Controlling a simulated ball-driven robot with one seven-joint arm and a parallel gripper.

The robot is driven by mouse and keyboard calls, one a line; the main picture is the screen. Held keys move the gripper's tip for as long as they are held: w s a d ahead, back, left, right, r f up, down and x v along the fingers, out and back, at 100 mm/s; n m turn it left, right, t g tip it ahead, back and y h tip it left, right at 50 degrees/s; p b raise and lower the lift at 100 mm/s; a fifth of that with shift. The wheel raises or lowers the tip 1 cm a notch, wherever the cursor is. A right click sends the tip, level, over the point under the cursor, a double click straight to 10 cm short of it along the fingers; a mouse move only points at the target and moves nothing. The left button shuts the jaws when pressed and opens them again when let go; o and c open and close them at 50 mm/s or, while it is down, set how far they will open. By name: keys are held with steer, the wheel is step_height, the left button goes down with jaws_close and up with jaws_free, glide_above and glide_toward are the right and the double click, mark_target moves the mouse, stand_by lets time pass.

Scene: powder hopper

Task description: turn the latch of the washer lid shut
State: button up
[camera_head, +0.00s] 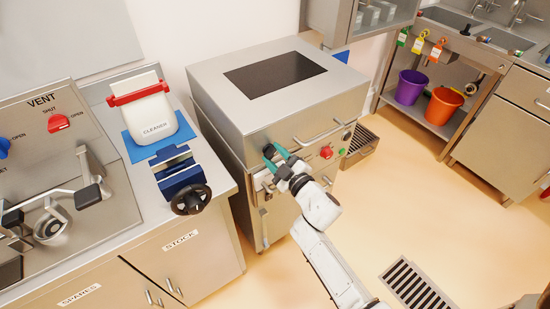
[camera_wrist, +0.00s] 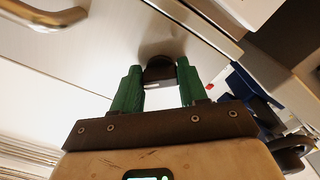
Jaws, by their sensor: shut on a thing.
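The washer (camera_head: 225,125) is a steel cabinet with a dark window in its lid (camera_head: 325,85). The lid lies down on the body. The latch (camera_wrist: 160,68) is a dark, rounded piece on the front. In the head view the latch (camera_head: 268,150) shows as a dark bit at the left of the front face, partly hidden by my gripper. My gripper (camera_head: 279,158) has green fingers and reaches it from the front. In the wrist view my gripper (camera_wrist: 160,85) is shut on the latch, one finger on each side.
A bar handle (camera_head: 311,140) and a red button (camera_head: 326,152) are right of my gripper. A counter at left holds a cleaner jug (camera_head: 152,122) and a blue vise (camera_head: 175,170) with a black handwheel. A floor grate (camera_head: 418,285) lies at lower right; the floor around it is clear.

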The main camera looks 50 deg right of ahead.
steer(key=n+b, duration=0.1)
steer(key=n, duration=0.3)
steer(key=shift+n, duration=0.3)
steer(key=n+b, duration=0.1)
steer(key=n, duration=0.3)
steer(key=shift+n, duration=0.4)
steer(key=o, duration=1.1)
steer(key=shift+r, duration=0.1)
steer(key=shift+c, duration=0.2)
steer(key=b+v, duration=0.2)
steer(key=v, duration=0.8)
steer(key=shift+s, duration=0.4)
